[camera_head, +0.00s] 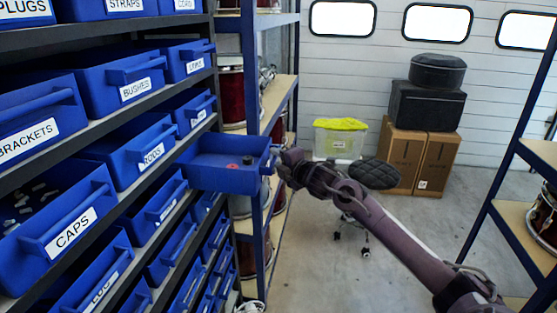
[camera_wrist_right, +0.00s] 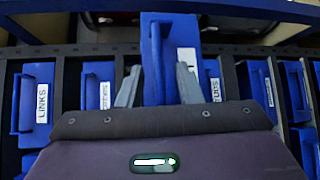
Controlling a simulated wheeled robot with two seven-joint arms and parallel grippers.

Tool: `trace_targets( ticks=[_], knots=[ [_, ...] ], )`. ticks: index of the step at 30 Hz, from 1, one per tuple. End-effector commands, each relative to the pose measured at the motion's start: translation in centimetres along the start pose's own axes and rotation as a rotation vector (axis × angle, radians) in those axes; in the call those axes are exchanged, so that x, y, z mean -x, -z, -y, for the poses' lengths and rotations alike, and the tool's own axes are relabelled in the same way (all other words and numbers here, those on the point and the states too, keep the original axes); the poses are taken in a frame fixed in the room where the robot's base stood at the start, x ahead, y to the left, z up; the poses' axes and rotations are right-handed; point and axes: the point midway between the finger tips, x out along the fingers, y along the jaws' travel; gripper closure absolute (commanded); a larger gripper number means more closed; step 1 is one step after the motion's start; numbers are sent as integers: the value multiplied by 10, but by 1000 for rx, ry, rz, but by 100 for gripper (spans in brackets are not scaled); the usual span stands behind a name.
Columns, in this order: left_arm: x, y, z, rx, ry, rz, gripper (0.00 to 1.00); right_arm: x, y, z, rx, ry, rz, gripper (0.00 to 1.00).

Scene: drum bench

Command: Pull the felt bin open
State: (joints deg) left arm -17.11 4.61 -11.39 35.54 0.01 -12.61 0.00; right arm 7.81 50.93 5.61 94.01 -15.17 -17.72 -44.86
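The blue felt bin (camera_head: 228,177) sticks far out of the rack into the aisle in the head view, with a small red piece and a dark piece inside. Its label is not readable from here. My right gripper (camera_head: 281,163) is at the bin's front handle. My left gripper is out of view.
Blue bins, such as the CAPS bin (camera_head: 68,225) and the RODS bin (camera_head: 140,152), fill the rack at left. Cardboard boxes (camera_head: 408,162) and a lidded tub (camera_head: 340,140) stand at the back. Another shelf unit (camera_head: 540,150) is at right; the floor between is mostly free.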

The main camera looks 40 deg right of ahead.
Motion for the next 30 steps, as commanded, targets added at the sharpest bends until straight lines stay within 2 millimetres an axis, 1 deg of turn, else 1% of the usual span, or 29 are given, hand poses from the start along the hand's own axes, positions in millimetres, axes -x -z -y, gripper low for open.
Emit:
trace_targets(
  ticks=[8,11,14,24,30],
  knots=[
    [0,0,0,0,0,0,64,1,0,0,0,-1,0,68],
    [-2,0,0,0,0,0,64,5,0,1,1,0,0,68],
    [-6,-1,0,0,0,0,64,15,0,3,3,1,0,68],
    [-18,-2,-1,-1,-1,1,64,59,1,3,1,2,-1,68],
    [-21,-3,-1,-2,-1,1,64,75,0,2,-1,1,0,68]
  ],
)
